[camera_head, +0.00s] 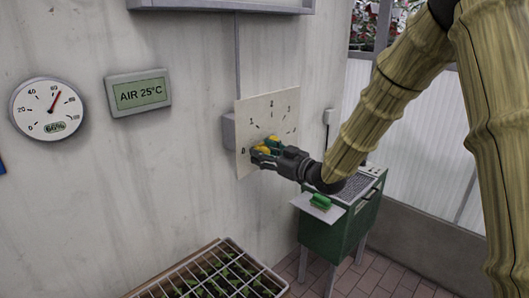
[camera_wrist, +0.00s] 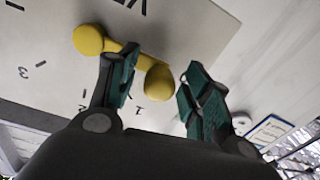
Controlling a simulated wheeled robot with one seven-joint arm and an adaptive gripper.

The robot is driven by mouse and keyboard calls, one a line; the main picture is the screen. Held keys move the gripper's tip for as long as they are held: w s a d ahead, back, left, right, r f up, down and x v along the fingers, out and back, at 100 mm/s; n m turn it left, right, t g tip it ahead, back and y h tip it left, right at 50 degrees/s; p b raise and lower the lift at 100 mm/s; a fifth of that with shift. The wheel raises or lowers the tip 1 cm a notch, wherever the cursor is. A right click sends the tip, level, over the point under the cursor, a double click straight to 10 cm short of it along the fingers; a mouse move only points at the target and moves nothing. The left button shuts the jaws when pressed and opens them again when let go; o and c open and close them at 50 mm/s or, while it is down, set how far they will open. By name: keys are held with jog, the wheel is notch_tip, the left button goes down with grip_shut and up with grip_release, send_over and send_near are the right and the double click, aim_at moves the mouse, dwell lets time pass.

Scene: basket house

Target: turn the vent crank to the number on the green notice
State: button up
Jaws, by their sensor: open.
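The vent crank (camera_head: 272,141) is yellow and sits on a pale dial plate (camera_head: 281,126) on the wall, marked with numbers including 0, 1 and 2. In the wrist view the crank's round hub (camera_wrist: 88,40) is at the upper left and its rounded knob (camera_wrist: 158,83) is between my fingers. My gripper (camera_head: 264,151) is at the plate near the 0 mark; it also shows in the wrist view (camera_wrist: 160,88). It is open, with green fingers either side of the knob and a gap at the right finger. I cannot make out a green notice.
A round gauge (camera_head: 47,109) and a display reading AIR 25°C (camera_head: 140,94) hang left on the wall. A green cabinet (camera_head: 341,222) stands below my arm. A wire-topped seedling tray (camera_head: 217,246) is at the bottom. A blue-bordered sign (camera_wrist: 270,130) shows in the wrist view.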

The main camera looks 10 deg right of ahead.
jog(key=shift+w, duration=0.1)
jog(key=shift+c, duration=0.5)
grip_shut()
jog(key=shift+a+r, duration=0.1)
jog(key=shift+r, duration=0.05)
